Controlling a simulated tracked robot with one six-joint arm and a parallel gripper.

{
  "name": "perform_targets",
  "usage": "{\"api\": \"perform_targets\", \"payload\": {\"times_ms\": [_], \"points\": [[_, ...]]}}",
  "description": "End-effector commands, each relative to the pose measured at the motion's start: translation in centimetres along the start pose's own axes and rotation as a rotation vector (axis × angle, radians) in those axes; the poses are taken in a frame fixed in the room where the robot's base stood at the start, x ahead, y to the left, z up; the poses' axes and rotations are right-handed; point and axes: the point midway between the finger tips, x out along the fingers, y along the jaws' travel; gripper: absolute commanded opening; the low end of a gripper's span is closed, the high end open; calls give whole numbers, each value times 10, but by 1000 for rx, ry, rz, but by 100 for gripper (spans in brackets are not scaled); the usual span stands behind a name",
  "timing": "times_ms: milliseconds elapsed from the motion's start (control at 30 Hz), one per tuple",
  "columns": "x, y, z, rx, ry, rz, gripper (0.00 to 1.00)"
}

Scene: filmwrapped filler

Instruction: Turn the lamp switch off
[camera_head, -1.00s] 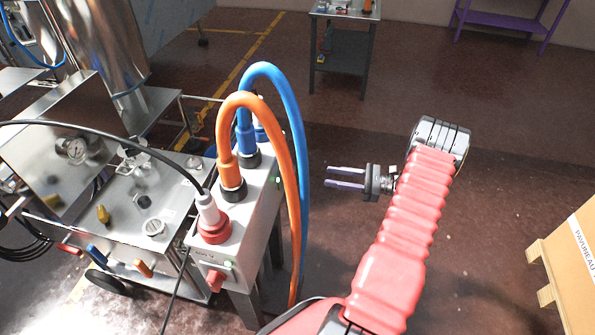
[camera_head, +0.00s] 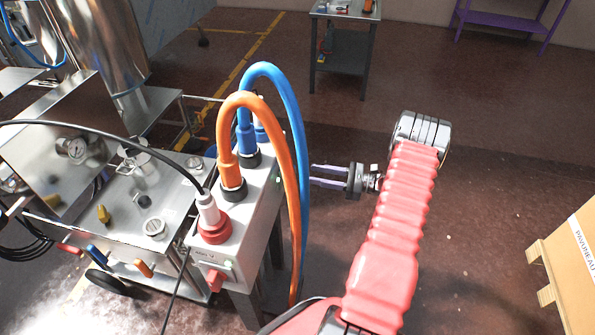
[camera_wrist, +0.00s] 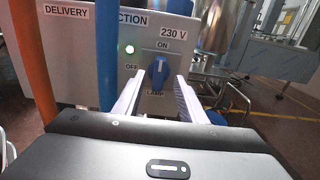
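The lamp switch (camera_wrist: 158,72) is a blue rotary knob on the front of a light grey box, between the labels ON above, OFF to its left and LAMP below. Its white mark points up towards ON, and a green light (camera_wrist: 129,49) glows beside it. My gripper (camera_wrist: 158,90) is open, with its two pale fingers spread to either side below the knob. In the head view my gripper (camera_head: 312,174) points left at the box (camera_head: 262,215), behind the blue hose. The knob is hidden in the head view.
A blue hose (camera_head: 300,140) and an orange hose (camera_head: 291,190) arch over the box, close to the fingertips. A steel machine (camera_head: 120,200) stands to the left. A wooden crate (camera_head: 570,270) is at the right.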

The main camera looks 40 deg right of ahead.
Motion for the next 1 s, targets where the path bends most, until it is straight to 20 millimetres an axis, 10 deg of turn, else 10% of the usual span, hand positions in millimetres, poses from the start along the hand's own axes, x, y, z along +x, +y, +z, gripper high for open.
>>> {"api": "perform_targets", "payload": {"times_ms": [500,1000], "points": [[71,0,0,0,1,0,38],[77,0,0,0,1,-1,30]]}}
